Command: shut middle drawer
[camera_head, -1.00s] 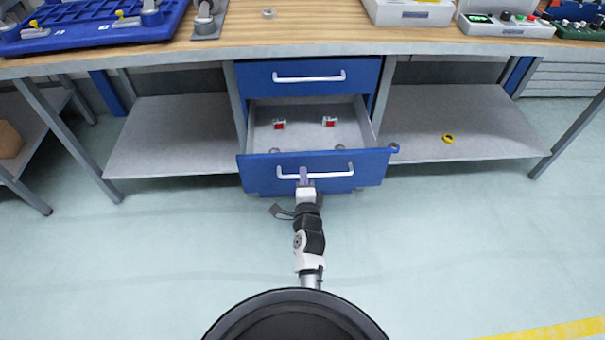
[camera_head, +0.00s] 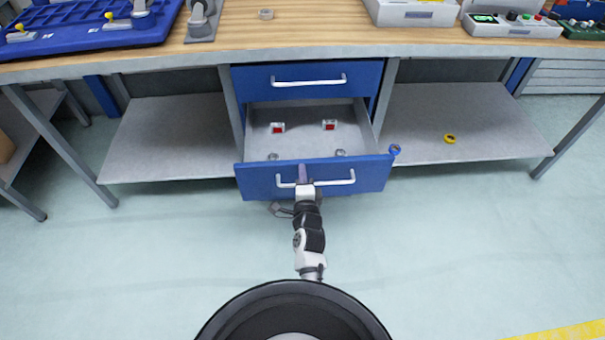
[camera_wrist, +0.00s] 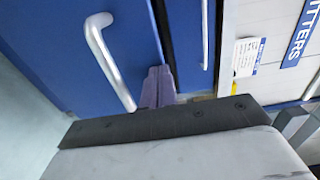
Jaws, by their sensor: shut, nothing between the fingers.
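The middle drawer (camera_head: 260,178) is pulled out below a shut top drawer (camera_head: 345,76). Its blue front has a silver bar handle (camera_head: 340,182); the handle also shows in the wrist view (camera_wrist: 108,62). My gripper (camera_head: 303,172) is shut and empty, at the drawer front near the middle of the handle. In the wrist view its purple fingertips (camera_wrist: 158,88) are together beside the handle, over the blue front. I cannot tell whether they touch it. Inside the drawer lie two red-and-white items (camera_head: 278,127) (camera_head: 329,125) and small round grey items (camera_head: 341,153) near the front.
A wooden workbench top (camera_head: 320,22) bears a blue tray (camera_head: 70,30) and grey boxes (camera_head: 412,12). Grey shelves (camera_head: 170,140) flank the drawers. A yellow ring (camera_head: 449,139) lies on the right shelf. A blue ring (camera_head: 395,149) shows by the drawer's right corner. The floor in front is clear.

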